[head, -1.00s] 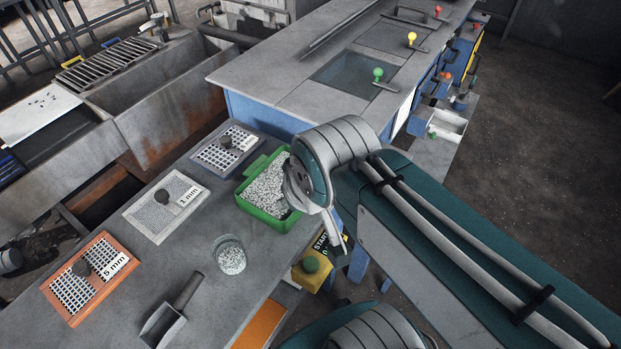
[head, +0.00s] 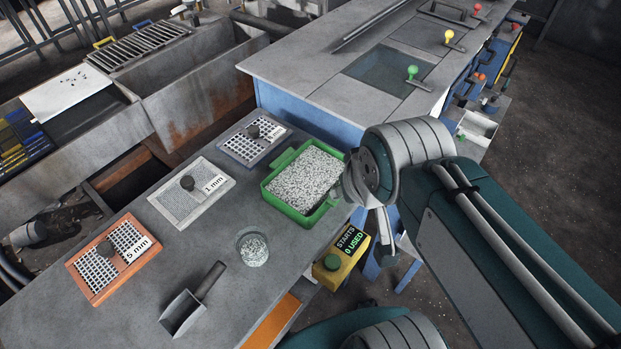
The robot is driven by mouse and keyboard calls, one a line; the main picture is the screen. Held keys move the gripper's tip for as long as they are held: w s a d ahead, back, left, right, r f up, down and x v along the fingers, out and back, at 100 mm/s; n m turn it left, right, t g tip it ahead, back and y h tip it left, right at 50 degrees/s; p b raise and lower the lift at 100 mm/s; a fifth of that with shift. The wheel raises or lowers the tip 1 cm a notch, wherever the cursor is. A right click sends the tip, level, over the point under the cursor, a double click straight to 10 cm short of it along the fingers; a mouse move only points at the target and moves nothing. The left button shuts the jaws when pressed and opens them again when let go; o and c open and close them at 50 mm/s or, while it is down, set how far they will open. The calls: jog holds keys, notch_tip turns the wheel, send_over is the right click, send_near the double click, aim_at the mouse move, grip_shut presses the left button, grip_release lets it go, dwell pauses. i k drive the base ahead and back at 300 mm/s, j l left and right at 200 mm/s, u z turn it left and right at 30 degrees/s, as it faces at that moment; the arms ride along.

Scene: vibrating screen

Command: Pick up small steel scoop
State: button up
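The small steel scoop (head: 182,313) lies on the grey bench near its front edge, at the lower left of the head view. Its open pan points down-left and its dark handle (head: 211,281) points up-right. My gripper (head: 386,232) shows only in part below my arm's wrist, over the right edge of the bench beside the green tray. It is well up and right of the scoop and apart from it. Its fingers are too small and partly hidden, so I cannot tell whether they are open or shut.
A glass of pale granules (head: 253,247) stands just up-right of the scoop. A green tray of granules (head: 292,207) stands farther back. Three sieve screens, one with an orange frame (head: 76,265), line the bench's left side. A yellow starts box (head: 333,278) is at the right edge.

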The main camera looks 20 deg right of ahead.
aim_at(188, 308)
jog(key=k+u, duration=0.1)
jog(key=u, duration=1.6)
jog(key=k+j, duration=0.15)
jog(key=j, duration=0.15)
